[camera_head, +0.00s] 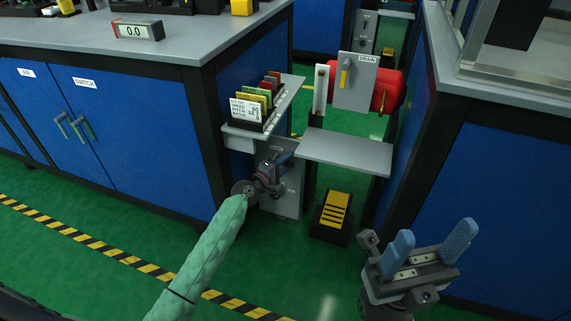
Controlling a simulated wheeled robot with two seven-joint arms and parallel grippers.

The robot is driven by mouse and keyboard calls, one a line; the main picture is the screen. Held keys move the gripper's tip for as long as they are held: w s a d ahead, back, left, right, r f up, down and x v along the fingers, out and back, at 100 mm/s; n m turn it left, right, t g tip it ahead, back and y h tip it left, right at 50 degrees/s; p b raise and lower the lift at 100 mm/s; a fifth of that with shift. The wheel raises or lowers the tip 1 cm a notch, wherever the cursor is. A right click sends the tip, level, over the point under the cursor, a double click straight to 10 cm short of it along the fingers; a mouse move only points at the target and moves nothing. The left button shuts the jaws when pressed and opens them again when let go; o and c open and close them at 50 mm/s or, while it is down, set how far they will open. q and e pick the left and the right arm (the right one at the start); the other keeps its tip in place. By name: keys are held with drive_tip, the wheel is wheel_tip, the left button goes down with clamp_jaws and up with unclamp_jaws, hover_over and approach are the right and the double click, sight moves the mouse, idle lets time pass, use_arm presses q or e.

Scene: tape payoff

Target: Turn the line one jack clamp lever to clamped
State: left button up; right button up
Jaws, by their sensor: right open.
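A grey upright plate (292,198) stands low beside the blue cabinet, under the card shelf. My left gripper (277,163) is in front of this plate, at the end of the green-sleeved arm. The gripper and wrist cover much of the plate. I cannot make out a clamp lever there, nor whether the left fingers are open, shut or touching anything. My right gripper (432,248) is at the lower right, its two blue fingers apart and empty, well away from the plate.
A shelf with coloured cards (258,108) sits above the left gripper. A grey ledge (345,152) lies to its right, below a red tank (388,90) with a DRAIN plate (357,85). A yellow-striped pedal (334,212) is on the green floor. Blue cabinets flank the gap.

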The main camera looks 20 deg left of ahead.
use_arm(q)
clamp_jaws()
